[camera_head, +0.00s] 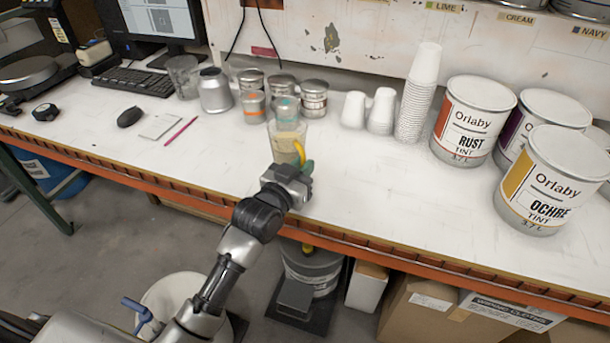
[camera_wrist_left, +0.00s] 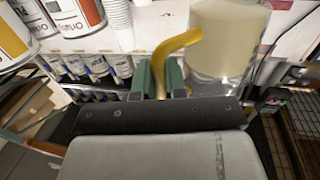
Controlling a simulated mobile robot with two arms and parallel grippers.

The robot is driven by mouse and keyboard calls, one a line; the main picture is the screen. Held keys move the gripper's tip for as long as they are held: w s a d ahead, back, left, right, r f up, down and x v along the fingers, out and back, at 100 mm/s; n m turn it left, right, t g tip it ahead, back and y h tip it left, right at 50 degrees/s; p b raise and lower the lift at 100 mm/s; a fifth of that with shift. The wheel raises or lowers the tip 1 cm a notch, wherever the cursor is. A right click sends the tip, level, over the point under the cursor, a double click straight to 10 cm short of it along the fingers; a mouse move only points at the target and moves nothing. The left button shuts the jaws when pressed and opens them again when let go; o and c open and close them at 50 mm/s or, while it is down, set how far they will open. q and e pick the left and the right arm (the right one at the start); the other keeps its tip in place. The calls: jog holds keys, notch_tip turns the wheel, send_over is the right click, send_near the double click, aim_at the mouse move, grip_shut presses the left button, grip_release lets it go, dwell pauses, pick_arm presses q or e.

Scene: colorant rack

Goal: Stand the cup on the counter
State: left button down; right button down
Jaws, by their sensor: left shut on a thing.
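The cup (camera_head: 286,140) is a clear vessel with pale yellowish contents and a yellow handle (camera_head: 299,152). In the head view it is upright at the middle of the counter (camera_head: 375,190), near the front. My left gripper (camera_head: 304,167) is shut on the handle, with its green fingers around it. In the left wrist view the cup (camera_wrist_left: 228,40) is at the upper right, and the yellow handle (camera_wrist_left: 165,58) runs down between the fingers (camera_wrist_left: 160,80). I cannot tell whether the cup's base touches the counter. My right gripper is not in view.
Several small tins (camera_head: 284,85) stand just behind the cup. White cup stacks (camera_head: 418,100) and large paint cans (camera_head: 473,120) stand to the right. A mouse (camera_head: 130,117), keyboard (camera_head: 135,80) and pink pen (camera_head: 181,131) are on the left. The counter right of the cup is clear.

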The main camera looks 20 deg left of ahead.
pick_arm(q)
jog(key=shift+w+f, duration=0.35)
jog(key=shift+w, duration=0.25)
jog(key=shift+w+f, duration=0.3)
jog(key=shift+w, duration=0.25)
notch_tip(320, 180, down, 3)
jog(key=shift+f, duration=0.5)
jog(key=c, duration=1.2)
grip_release()
jog(key=shift+f, duration=0.15)
